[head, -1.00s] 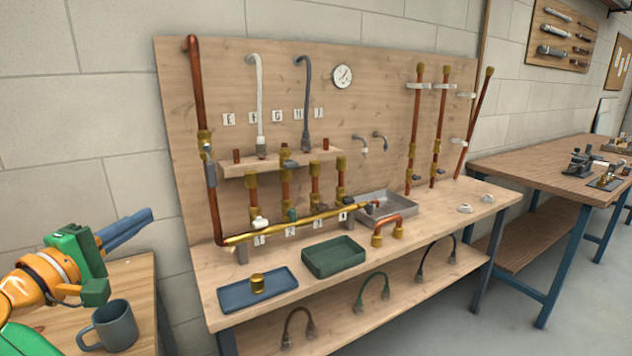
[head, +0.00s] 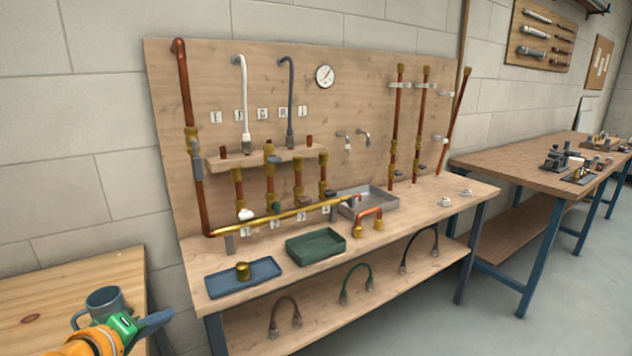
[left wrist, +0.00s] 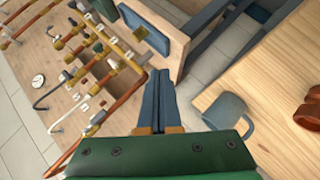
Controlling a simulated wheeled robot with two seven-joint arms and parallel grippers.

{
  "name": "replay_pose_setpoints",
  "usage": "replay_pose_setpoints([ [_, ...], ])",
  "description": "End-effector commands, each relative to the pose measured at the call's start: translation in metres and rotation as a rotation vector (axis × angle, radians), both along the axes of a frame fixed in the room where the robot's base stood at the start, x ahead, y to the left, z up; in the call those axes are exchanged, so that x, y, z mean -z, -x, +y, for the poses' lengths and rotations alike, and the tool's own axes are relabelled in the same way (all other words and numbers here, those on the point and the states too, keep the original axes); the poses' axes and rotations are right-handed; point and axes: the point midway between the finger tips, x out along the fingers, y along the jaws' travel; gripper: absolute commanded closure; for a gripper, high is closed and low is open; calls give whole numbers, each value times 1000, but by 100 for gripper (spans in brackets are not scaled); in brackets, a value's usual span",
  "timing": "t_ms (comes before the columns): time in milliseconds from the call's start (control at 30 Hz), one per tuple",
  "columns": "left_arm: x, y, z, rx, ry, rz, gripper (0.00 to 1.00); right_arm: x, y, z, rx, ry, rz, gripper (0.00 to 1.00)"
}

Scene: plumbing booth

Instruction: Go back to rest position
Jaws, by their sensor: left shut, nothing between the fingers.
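My left gripper (head: 157,322) is low at the left edge of the head view, in front of the grey mug (head: 104,303) on the side table. My right gripper is in neither current view.
The workbench (head: 420,212) carries a blue tray (head: 222,281) with a brass fitting (head: 243,271), a green tray (head: 316,246) and a grey metal tray (head: 377,207). Copper and brass pipes run up its backboard (head: 230,75). The wooden side table (head: 55,292) is at left.

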Motion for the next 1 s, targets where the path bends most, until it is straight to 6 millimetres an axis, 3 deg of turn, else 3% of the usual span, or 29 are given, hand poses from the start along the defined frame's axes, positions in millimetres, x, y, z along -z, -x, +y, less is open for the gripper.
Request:
replay_pose_setpoints([
  [100, 59, 29, -15, 87, -202, 147, 100, 0, 0, 0, 0, 0, 1, 49],
  [300, 146, 104, -49, 339, -521, 376, 100, 0, 1, 0, 0, 0, 2, 49],
  [500, 197, 186, -83, 623, -710, 524, 100, 0, 1, 0, 0, 1, 3, 49],
  [667, 216, 250, -108, 842, -787, 595, 100, 0, 2, 0, 0, 1, 3, 49],
  [1000, 306, 251, -110, 888, -772, 659, 100, -21, 1, -1, 0, 1, 3, 49],
])
